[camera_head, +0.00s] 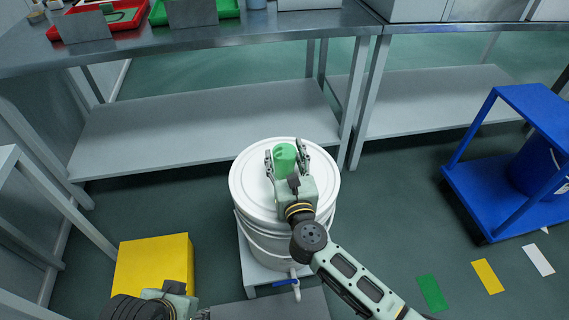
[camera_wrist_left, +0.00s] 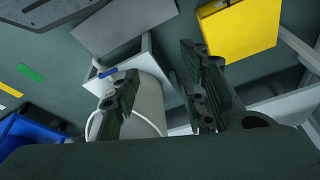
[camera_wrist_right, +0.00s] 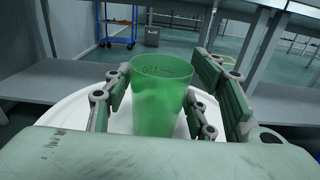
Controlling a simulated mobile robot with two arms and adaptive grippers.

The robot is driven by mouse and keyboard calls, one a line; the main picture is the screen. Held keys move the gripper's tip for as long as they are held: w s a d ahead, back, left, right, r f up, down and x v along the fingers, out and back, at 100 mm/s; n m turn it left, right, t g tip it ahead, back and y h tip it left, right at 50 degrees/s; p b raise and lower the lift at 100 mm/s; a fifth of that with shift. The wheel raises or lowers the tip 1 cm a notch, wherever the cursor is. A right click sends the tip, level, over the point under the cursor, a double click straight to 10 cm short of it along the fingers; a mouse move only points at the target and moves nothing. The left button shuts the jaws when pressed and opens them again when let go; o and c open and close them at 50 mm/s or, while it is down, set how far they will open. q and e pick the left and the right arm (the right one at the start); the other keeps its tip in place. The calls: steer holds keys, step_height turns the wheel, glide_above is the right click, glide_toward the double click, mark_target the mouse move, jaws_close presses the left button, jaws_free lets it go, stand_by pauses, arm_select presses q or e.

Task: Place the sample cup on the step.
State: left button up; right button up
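The green translucent sample cup (camera_head: 284,160) stands upright on the round white lid of a drum (camera_head: 255,205). My right gripper (camera_head: 286,152) is around it, one finger on each side. In the right wrist view the cup (camera_wrist_right: 160,105) sits between the spread fingers, with a gap at the left finger; contact at the right finger is unclear. My left gripper (camera_wrist_left: 162,85) is open and empty, low at the left. The yellow block (camera_head: 153,262), which looks like the step, is on the floor left of the drum; it also shows in the left wrist view (camera_wrist_left: 240,32).
The drum rests on a low light stand (camera_head: 252,270) and has a blue-handled tap (camera_head: 287,282). A grey workbench (camera_head: 200,50) with a lower shelf (camera_head: 200,125) is behind. A blue cart (camera_head: 480,195) stands at the right. Coloured floor markings (camera_head: 487,276) lie at the lower right.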

steer(key=c, duration=0.5)
steer(key=shift+r, duration=0.15)
